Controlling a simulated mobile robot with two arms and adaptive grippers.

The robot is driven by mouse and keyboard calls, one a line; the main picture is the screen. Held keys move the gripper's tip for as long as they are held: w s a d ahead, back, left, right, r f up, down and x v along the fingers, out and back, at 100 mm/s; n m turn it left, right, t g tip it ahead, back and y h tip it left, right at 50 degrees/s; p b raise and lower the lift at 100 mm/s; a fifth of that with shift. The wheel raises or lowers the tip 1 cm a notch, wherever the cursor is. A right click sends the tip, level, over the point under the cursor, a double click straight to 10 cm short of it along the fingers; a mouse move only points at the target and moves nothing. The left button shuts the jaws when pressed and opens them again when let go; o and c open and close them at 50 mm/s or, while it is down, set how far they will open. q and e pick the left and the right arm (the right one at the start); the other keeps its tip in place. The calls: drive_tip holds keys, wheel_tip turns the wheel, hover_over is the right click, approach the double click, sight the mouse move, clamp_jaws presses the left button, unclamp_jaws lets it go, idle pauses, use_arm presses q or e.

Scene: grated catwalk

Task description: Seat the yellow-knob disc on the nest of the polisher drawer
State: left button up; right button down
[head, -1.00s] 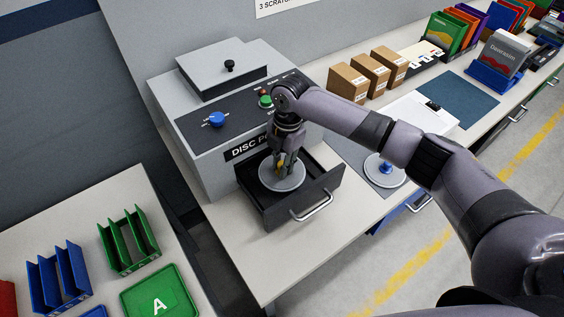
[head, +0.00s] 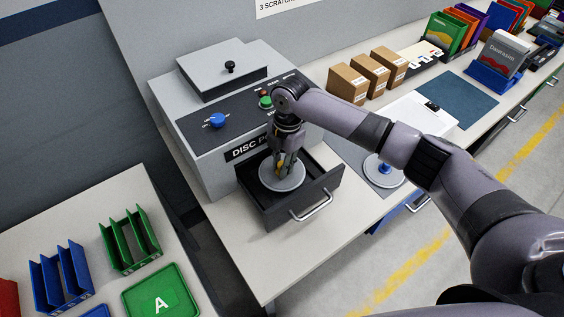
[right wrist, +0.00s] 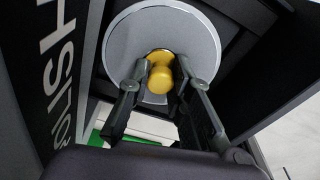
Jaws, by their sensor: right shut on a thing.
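The yellow-knob disc, a round grey plate (head: 284,182), is at the open polisher drawer (head: 300,205). In the right wrist view the disc (right wrist: 205,45) has a yellow knob (right wrist: 160,76) at its middle. My right gripper (head: 283,166) points down over the disc, and its fingers (right wrist: 160,88) are closed on both sides of the knob. The disc looks level and within the drawer walls. The nest is hidden under it, so I cannot tell whether the disc touches it. My left gripper is not in view.
The grey disc polisher (head: 215,110) stands behind the drawer, with a blue knob (head: 217,120) on its panel. Cardboard boxes (head: 348,84) stand farther back. The bench front is clear.

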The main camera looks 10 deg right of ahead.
drive_tip(key=shift+f, duration=0.15)
idle(0.5)
drive_tip(key=shift+f+b, duration=0.55)
drive_tip(key=shift+f, duration=0.45)
drive_tip(key=c, duration=1.4)
unclamp_jaws()
drive_tip(key=shift+o, duration=0.2)
drive_tip(key=o, duration=0.4)
drive_tip(key=shift+r, duration=0.1)
